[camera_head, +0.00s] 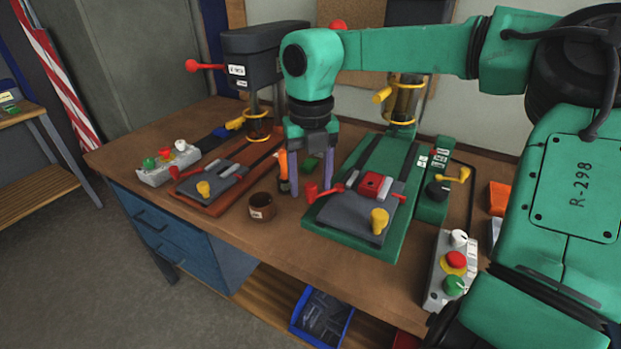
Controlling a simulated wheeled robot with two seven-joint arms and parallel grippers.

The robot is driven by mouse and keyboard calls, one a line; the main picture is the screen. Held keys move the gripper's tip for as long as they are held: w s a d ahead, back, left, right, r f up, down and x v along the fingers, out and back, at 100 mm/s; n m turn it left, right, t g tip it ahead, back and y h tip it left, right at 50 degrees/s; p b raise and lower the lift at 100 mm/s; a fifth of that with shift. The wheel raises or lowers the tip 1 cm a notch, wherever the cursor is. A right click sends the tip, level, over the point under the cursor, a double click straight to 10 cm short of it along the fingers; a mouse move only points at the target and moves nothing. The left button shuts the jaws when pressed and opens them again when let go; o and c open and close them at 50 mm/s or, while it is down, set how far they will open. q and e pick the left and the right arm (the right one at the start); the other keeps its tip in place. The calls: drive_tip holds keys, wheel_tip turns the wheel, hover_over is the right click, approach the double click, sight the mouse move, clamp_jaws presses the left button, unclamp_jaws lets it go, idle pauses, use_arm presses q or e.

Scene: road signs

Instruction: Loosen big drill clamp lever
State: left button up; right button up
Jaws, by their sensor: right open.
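A drill with a green base plate (350,238) stands on the workbench, its upper part mostly hidden behind my right arm. Its column carries a yellow lever (382,95) beside yellow rings. A grey vise (352,212) on its base has a red handle (322,192), a yellow knob (380,221) and a red block (371,184). Another yellow lever (459,174) sits at its right side. Which lever is the clamp lever, I cannot tell. My right gripper (311,188) points down, open and empty, in front of the gap between the two drills. My left gripper is out of view.
A dark grey drill (252,55) with a red handle (200,66) and a reddish base stands on the left. A brown cup (262,207) and an orange bottle (283,170) stand between the drills. Button boxes (168,165) (451,268) sit at either side.

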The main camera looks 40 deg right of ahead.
sight(310, 185)
drive_tip(key=shift+r, duration=0.1)
wheel_tip(310, 185, up, 14)
drive_tip(key=shift+r, duration=0.2)
idle(0.4)
